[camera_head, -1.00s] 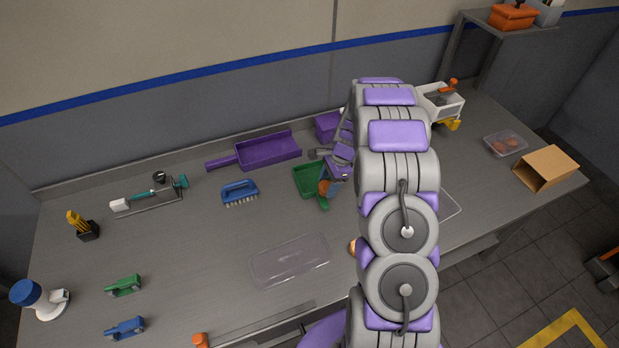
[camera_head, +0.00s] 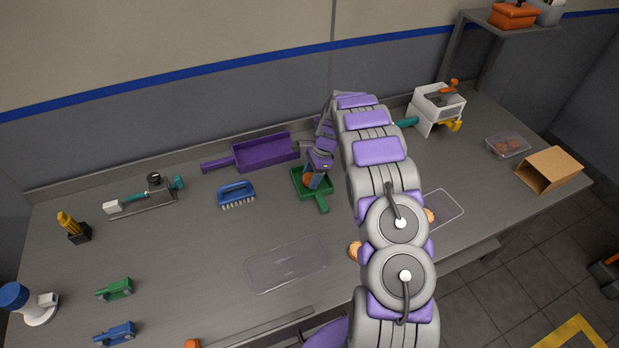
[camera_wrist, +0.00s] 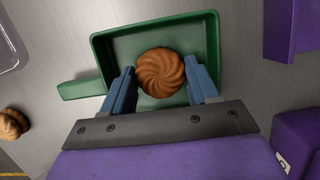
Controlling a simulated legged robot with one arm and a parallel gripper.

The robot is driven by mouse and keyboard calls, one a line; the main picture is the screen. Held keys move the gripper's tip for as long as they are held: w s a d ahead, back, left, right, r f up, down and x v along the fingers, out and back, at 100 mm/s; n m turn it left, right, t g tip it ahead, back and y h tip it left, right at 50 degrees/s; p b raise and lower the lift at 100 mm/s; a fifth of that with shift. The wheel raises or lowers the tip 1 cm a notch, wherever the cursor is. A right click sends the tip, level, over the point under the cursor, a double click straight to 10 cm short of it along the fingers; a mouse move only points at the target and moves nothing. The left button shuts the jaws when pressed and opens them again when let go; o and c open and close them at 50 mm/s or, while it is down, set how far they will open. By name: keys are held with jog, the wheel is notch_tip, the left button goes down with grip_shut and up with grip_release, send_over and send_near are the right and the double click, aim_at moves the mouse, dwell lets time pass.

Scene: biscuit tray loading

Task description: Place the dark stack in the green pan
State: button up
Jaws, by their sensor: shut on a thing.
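The green pan (camera_head: 299,191), a dustpan with a short handle, lies on the table in the head view. Its rim also shows in the wrist view (camera_wrist: 98,50). The dark stack (camera_wrist: 160,72) shows in the wrist view as a round brown swirled biscuit top between the blue fingers, over the pan's inside. In the head view it is a small brown patch (camera_head: 308,180) within the pan's outline. My gripper (camera_wrist: 160,77) is shut on the stack. The stack's lower part is hidden, so I cannot tell whether it touches the pan floor.
A purple dustpan (camera_head: 266,152) and a blue brush (camera_head: 237,193) lie left of the pan. A flat clear tray (camera_head: 287,265) lies in front. Light biscuits (camera_head: 354,249) sit near my arm. A clear box (camera_head: 507,145) with brown biscuits stands right.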

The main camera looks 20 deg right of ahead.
jog(key=shift+d+f, duration=0.2)
jog(key=shift+d, duration=0.8)
jog(key=o, duration=0.7)
jog(key=shift+a+r, duration=0.15)
jog(key=shift+a, duration=1.3)
jog(key=d+r+p, duration=0.1)
jog(key=d+r, duration=0.2)
jog(key=shift+d+r, duration=0.25)
jog(key=shift+d, duration=0.15)
jog(key=shift+a+p+v, duration=0.35)
jog(key=shift+p+v, duration=0.75)
jog(key=shift+v, duration=3.05)
jog(key=s+a+r+n+h, duration=0.1)
jog(key=s+a+r+n, duration=0.4)
jog(key=s+a+r, duration=0.6)
jog(key=s+a+r+n+g+h, duration=0.1)
jog(key=s+a+r+n, duration=0.15)
jog(key=s, duration=0.55)
jog(key=s+a+r+n, duration=0.2)
jog(key=s+r+n, duration=0.15)
jog(key=s, duration=0.45)
jog(key=s+a+r+n+g+h, duration=0.1)
jog(key=s+a+r+n, duration=0.15)
jog(key=s, duration=0.55)
jog(key=s+f+n, duration=0.1)
jog(key=s+n, duration=0.4)
jog(key=s, duration=0.6)
jog(key=shift+s, duration=0.35)
